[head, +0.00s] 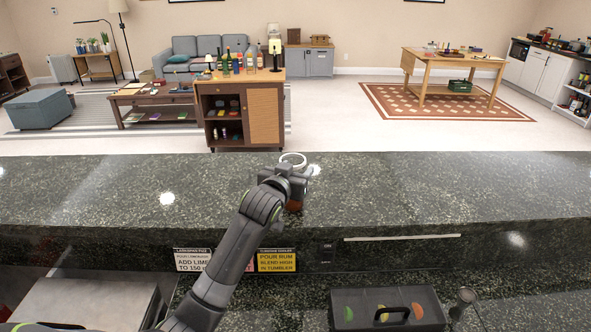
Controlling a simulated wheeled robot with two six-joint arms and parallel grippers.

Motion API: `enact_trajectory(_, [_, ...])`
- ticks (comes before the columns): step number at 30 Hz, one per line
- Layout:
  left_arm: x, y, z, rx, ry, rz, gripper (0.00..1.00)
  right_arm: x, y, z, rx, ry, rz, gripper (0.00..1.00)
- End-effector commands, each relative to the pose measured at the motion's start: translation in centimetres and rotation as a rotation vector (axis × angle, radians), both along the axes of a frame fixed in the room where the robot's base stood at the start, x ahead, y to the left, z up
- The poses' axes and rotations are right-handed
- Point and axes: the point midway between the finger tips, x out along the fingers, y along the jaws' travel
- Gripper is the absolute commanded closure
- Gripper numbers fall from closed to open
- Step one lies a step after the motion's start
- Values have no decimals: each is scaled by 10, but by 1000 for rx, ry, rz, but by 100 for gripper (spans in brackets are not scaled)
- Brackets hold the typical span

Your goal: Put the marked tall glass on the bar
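A pale round rim (293,159), seemingly the top of a glass, shows just beyond my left gripper (291,172), over the bar (430,190) of dark speckled stone. A small red-orange patch (294,207) shows just below the gripper; I cannot tell whether it belongs to the same glass. My wrist hides the middle of the glass and the fingertips, so I cannot see whether the fingers are closed on it, or whether its base touches the bar. Any mark on the glass is hidden. My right gripper is not in view.
The bar top is clear on both sides of the gripper. On the lower counter sit a dark caddy (420,299) with fruit pieces and a handle, and a small dark metal object (463,301). Recipe signs (276,262) hang on the bar's near face. A bottle cart (222,132) stands beyond.

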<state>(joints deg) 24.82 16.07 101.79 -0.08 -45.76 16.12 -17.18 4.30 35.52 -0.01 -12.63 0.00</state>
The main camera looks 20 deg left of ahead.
Motion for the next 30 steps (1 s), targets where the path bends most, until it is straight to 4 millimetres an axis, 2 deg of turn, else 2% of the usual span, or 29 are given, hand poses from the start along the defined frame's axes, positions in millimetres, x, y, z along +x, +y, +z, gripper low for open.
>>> enact_trajectory(4, [0, 0, -2, 0, -2, -1, 80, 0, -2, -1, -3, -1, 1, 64])
enact_trajectory(5, [0, 0, -2, 0, 0, 0, 43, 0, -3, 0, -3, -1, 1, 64])
enact_trajectory(9, [0, 0, -2, 0, 0, 0, 25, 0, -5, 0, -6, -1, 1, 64])
enact_trajectory(20, [-1, 0, 1, 0, -1, 0, 25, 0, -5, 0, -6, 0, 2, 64])
enact_trajectory(25, [-16, -1, 2, 0, -2, 0, 25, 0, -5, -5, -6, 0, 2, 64])
enact_trajectory(30, [-42, -2, 5, 0, -2, 0, 25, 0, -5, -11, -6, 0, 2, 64])
